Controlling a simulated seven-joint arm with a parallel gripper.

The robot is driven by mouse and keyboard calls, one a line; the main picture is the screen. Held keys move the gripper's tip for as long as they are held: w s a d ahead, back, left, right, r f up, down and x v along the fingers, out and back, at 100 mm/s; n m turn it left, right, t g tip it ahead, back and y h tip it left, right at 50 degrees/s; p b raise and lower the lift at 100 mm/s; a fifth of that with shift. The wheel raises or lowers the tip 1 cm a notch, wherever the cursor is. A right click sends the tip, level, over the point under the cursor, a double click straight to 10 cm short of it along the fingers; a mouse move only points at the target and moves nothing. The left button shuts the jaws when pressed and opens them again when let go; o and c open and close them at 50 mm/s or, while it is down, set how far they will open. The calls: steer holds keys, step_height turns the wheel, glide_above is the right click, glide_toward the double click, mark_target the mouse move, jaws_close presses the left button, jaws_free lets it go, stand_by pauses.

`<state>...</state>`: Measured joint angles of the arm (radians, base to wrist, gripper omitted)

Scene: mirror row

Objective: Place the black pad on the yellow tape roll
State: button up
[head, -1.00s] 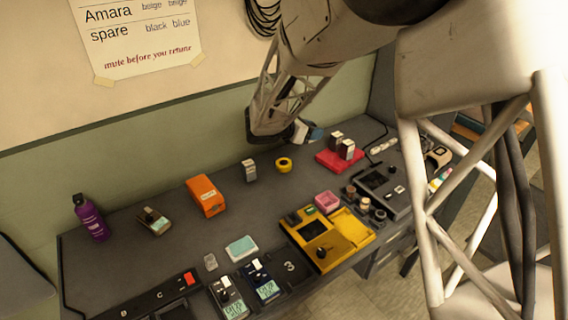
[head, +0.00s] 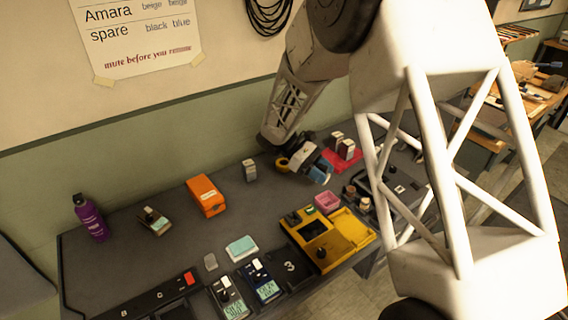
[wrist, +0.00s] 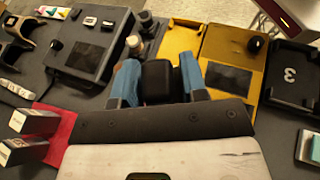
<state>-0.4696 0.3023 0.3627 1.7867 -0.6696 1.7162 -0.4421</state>
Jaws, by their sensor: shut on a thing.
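The black pad (wrist: 158,80) is held between the two blue fingers of my gripper (wrist: 158,72) in the wrist view. My gripper is shut on its sides. In the head view my gripper (head: 320,171) is above the dark bench, and the pad is hard to make out against it. The yellow tape roll (head: 282,163) lies on the bench to the left of the fingers, close beside the gripper body and partly covered by it in the picture. The tape roll does not show in the wrist view.
A red mat (head: 345,161) with white-and-black boxes is just behind the gripper. A yellow tray (head: 352,236) with a black knob and a pink block (head: 328,199) lie in front. A grey box (head: 250,170) stands left of the tape roll. Bench between them is clear.

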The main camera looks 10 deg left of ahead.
steer(key=s+a+m+g+y, duration=0.2)
steer(key=a+m+g+y, duration=0.15)
steer(key=m+y, duration=0.65)
steer(key=s+a+m+g+y, duration=0.2)
steer(key=a+m+g+y, duration=0.15)
steer(key=m+y, duration=0.7)
steer(key=w+a+r+m+t+y, duration=0.2)
steer(key=w+r+m+t+y, duration=0.5)
steer(key=m+t, duration=0.45)
step_height(320, 180, down, 12)
steer(key=w+h, duration=0.1)
steer(key=shift+w+a+f, duration=0.15)
steer(key=shift+w+h, duration=0.1)
steer(key=shift+h, duration=0.15)
glide_above(283, 163)
steer(key=shift+f, duration=0.7)
